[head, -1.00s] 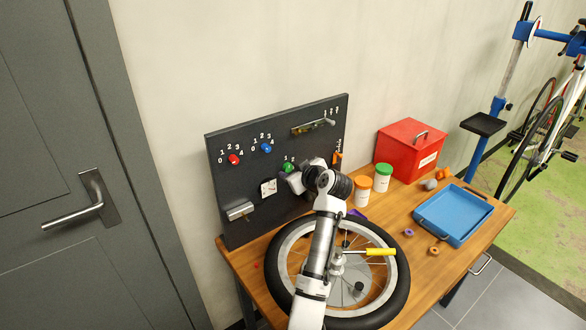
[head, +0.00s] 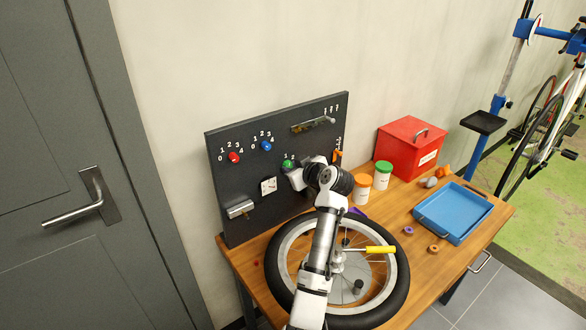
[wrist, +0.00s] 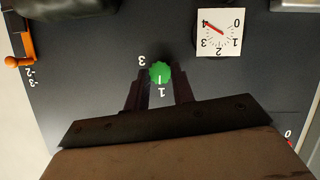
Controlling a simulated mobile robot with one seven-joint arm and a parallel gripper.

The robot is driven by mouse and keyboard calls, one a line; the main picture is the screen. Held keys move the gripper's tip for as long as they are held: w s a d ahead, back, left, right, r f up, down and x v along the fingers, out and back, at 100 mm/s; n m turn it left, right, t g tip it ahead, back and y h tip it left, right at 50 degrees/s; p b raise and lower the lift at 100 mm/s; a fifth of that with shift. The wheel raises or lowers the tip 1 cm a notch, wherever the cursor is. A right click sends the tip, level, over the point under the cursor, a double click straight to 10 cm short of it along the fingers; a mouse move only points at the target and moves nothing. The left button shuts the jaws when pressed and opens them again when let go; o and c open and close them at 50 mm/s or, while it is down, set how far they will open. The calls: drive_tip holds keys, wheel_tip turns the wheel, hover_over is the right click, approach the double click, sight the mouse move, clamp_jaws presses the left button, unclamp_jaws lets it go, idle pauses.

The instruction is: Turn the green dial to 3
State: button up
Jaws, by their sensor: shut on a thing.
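The green dial (wrist: 160,72) is a ribbed knob on the dark board (wrist: 85,80). In the wrist view it sits between the two fingers of my gripper (wrist: 161,77), which is shut on it. A printed 3 shows left of the dial and a 1 below it; other figures around it are hidden by the fingers. A short white mark shows on the dial's lower edge.
A red dial (head: 234,157) and a blue dial (head: 266,146) are left of the green one. An orange lever (wrist: 17,61) is on the board's other side. A wheel (head: 390,300) lies under my arm. Jars, a red box (head: 408,148) and a blue tray (head: 420,217) stand right.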

drive_tip(key=m+y, duration=0.3)
drive_tip(key=m, duration=0.3)
drive_tip(key=m+g+y, duration=0.1)
drive_tip(key=m+y, duration=0.2)
drive_tip(key=m, duration=0.3)
drive_tip(key=f+m+y+b, duration=0.1)
drive_tip(key=m+y, duration=0.2)
drive_tip(key=m, duration=0.2)
drive_tip(key=shift+w+d+f+m+g, duration=0.1)
drive_tip(key=shift+w+d+m+g, duration=0.2)
drive_tip(key=shift+d+m, duration=0.1)
idle(0.3)
idle(0.4)
drive_tip(key=o, duration=1)
